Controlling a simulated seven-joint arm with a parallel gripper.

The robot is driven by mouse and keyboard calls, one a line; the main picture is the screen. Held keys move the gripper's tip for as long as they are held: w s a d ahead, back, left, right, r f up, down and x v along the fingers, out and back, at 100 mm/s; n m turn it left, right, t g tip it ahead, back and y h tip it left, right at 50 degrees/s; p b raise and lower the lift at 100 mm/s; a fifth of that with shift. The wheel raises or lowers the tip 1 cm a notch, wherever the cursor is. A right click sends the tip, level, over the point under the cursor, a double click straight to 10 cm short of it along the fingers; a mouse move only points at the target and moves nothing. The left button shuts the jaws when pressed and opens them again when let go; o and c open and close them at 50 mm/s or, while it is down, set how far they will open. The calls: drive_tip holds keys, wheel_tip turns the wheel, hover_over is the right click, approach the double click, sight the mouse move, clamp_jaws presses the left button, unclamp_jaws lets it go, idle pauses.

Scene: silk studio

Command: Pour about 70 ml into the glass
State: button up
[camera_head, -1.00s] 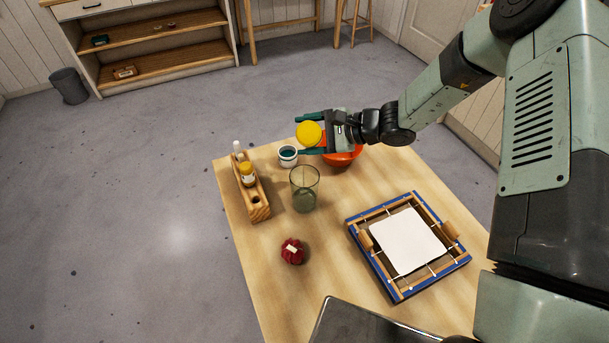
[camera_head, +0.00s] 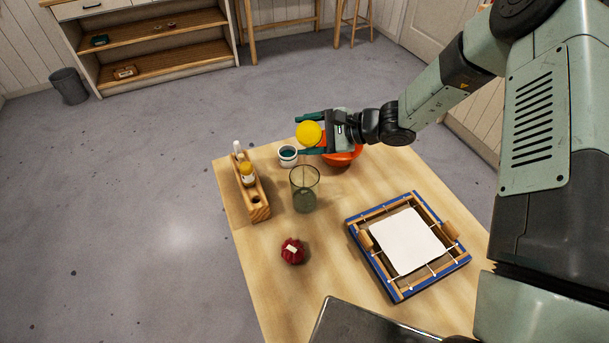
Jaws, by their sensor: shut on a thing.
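The glass (camera_head: 305,190) is a clear, greenish tumbler standing upright on the table, with what looks like a darker tint in its lower part. My gripper (camera_head: 311,135) is above the far part of the table, behind the glass in the picture. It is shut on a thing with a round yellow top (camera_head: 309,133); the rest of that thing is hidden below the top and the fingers. I cannot tell whether it tilts much or whether any liquid leaves it.
A small white cup with teal contents (camera_head: 288,156) and an orange bowl (camera_head: 342,158) stand near my gripper. A wooden rack (camera_head: 260,213) holds small bottles at left. A red item (camera_head: 292,251) and a blue-edged frame (camera_head: 395,296) lie nearer. Bare table lies between them.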

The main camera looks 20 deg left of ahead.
sight(310, 138)
drive_tip(key=shift+f+m, duration=0.25)
drive_tip(key=shift+m, duration=0.05)
drive_tip(key=shift+w+a+f+m+g, duration=0.15)
drive_tip(key=shift+w+f+m+g, duration=0.25)
drive_tip(key=shift+w+m+g, duration=0.25)
drive_tip(key=shift+w+a+f+m+g+h, duration=0.25)
drive_tip(key=shift+w+f+m+g, duration=0.4)
drive_tip(key=shift+f+m+g, duration=0.2)
drive_tip(key=shift+w+a+f+m+g+h, duration=0.1)
drive_tip(key=shift+w+f+m+g+h, duration=0.15)
drive_tip(key=shift+w+f+m+g, duration=0.5)
drive_tip(key=shift+s, duration=0.15)
drive_tip(key=shift+d, duration=0.1)
